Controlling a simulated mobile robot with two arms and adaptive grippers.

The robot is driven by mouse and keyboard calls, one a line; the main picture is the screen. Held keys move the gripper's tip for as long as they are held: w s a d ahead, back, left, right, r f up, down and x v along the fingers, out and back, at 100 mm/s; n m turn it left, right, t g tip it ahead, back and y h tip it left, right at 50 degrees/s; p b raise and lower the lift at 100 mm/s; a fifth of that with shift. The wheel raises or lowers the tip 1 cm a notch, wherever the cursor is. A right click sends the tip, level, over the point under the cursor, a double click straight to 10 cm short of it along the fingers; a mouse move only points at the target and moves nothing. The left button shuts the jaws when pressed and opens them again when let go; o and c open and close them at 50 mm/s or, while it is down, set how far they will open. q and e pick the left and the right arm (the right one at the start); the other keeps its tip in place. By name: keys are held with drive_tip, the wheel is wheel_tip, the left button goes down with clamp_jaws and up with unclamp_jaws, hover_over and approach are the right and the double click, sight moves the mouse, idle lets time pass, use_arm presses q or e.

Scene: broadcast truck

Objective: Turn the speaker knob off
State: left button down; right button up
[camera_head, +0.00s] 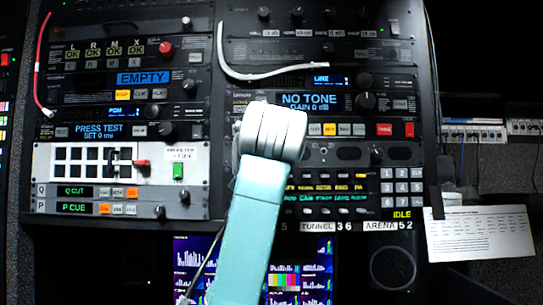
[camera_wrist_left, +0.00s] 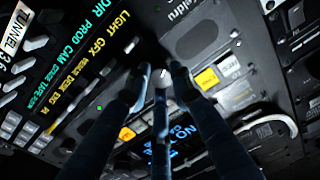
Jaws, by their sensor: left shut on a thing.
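My left arm reaches up from the bottom middle of the head view, and its pale wrist hides the gripper and the panel behind it. In the left wrist view my left gripper (camera_wrist_left: 161,74) has its dark fingers closed around a small knob (camera_wrist_left: 163,76) on the panel, of which only a pale bit shows between the fingertips. A dark round grille (camera_wrist_left: 197,40) lies just beside it. I cannot read a label or the knob's setting. My right gripper is in neither view.
The panel is crowded close around the fingers. The NO TONE display (camera_head: 308,101) is above right of the wrist, with a dark knob (camera_head: 366,101) beside it. A white cable (camera_head: 270,75) runs above. A keypad (camera_head: 401,187) and a paper sheet (camera_head: 480,233) are at the right.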

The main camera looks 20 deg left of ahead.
use_arm(q)
drive_tip(key=shift+f+n, duration=0.2)
drive_tip(key=shift+n, duration=1.8)
drive_tip(key=c, duration=1.6)
unclamp_jaws()
drive_tip(key=shift+o, duration=0.4)
drive_tip(key=shift+r, duration=0.1)
drive_tip(key=shift+s+r, duration=0.1)
drive_tip(key=v, duration=1.2)
